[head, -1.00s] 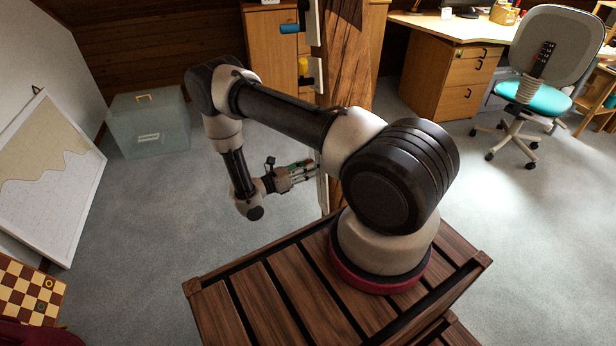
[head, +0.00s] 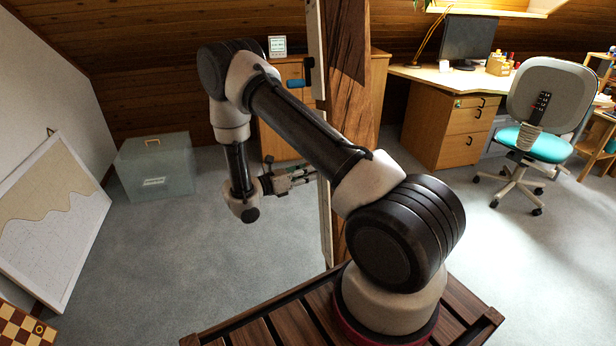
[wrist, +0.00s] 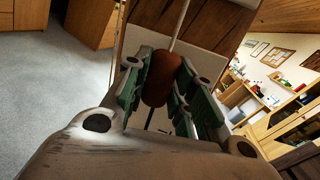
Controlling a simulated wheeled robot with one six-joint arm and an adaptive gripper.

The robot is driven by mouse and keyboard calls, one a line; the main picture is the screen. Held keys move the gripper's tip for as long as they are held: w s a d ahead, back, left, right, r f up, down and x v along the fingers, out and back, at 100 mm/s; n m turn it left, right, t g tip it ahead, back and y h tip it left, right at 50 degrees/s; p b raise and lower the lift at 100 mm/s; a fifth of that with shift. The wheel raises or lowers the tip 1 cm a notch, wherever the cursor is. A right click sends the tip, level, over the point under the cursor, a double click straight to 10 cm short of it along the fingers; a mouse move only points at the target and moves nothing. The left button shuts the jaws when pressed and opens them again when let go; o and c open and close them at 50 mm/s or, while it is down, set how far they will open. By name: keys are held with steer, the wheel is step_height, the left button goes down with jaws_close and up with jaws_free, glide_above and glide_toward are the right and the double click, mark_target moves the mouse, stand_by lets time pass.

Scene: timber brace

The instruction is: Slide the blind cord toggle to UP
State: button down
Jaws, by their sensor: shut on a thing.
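The cord toggle (wrist: 160,78) is a reddish-brown barrel on a thin pale cord (wrist: 180,25), seen in the wrist view. My gripper (wrist: 162,70) is shut on it, with a green-lined finger on each side. In the head view my gripper (head: 305,176) is beside the pale strip (head: 326,225) on the timber post (head: 352,95). The toggle cannot be made out there. No UP marking is readable in either view.
A translucent box (head: 155,168) and a leaning framed chart (head: 55,215) stand at the left. A desk (head: 430,80) and chair (head: 540,110) stand at the right. Carpet between is clear.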

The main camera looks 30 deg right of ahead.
steer(key=shift+w+r, duration=0.2)
steer(key=shift+r, duration=0.1)
steer(key=c, duration=1.4)
jaws_free()
steer(key=shift+c, duration=0.2)
steer(key=shift+o, duration=1.3)
steer(key=shift+s, duration=0.1)
steer(key=shift+f, duration=0.1)
steer(key=shift+a, duration=0.1)
steer(key=a, duration=1.2)
